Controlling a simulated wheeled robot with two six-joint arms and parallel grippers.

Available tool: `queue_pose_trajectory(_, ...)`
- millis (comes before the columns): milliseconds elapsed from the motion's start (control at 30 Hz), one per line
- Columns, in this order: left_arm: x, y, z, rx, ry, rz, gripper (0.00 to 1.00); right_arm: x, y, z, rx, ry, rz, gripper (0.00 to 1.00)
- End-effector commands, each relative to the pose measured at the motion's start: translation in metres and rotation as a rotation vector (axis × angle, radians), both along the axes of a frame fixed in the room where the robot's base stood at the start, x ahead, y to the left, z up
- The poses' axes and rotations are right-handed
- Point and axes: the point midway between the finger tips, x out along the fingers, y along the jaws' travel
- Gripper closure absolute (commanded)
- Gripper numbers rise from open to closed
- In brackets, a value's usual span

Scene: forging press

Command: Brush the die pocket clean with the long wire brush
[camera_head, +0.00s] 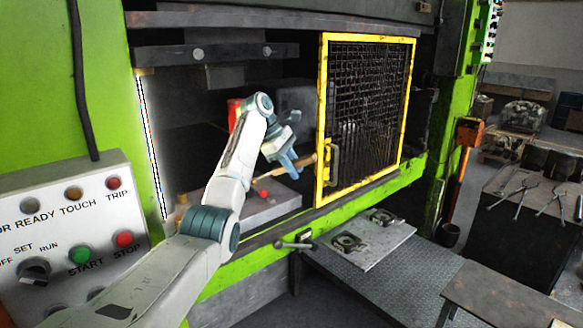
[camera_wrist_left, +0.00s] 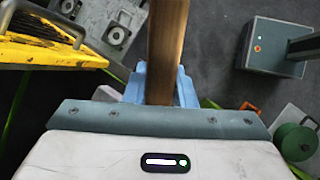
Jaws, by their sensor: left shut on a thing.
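My left gripper (camera_head: 288,165) is shut on the wooden handle of the long wire brush (camera_head: 306,161), inside the press opening left of the yellow gate. In the left wrist view the brown handle (camera_wrist_left: 167,45) runs up between the blue fingers (camera_wrist_left: 160,84) and out of the top of the picture. The bristles cannot be made out. The grey lower die block (camera_head: 278,205) lies below and left of the gripper. My right gripper is not in view.
A yellow mesh gate (camera_head: 368,115) with a handle (camera_head: 333,162) stands close to the right of the gripper. The green press sill (camera_head: 375,188) runs along the front. A red cylinder (camera_head: 234,112) stands behind my arm. A plate with clamps (camera_head: 365,240) lies outside.

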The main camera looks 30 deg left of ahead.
Motion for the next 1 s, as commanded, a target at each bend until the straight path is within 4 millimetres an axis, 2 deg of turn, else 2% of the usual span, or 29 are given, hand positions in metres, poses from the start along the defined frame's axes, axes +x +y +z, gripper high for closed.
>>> queue_pose_trajectory(433, -0.001, -0.003, 0.0, 0.0, -0.001, 0.0, 1.0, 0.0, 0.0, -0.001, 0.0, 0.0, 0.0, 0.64)
queue_pose_trajectory(1000, 0.004, 0.011, -0.001, 0.0, -0.001, 0.0, 1.0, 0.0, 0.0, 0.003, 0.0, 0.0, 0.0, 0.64)
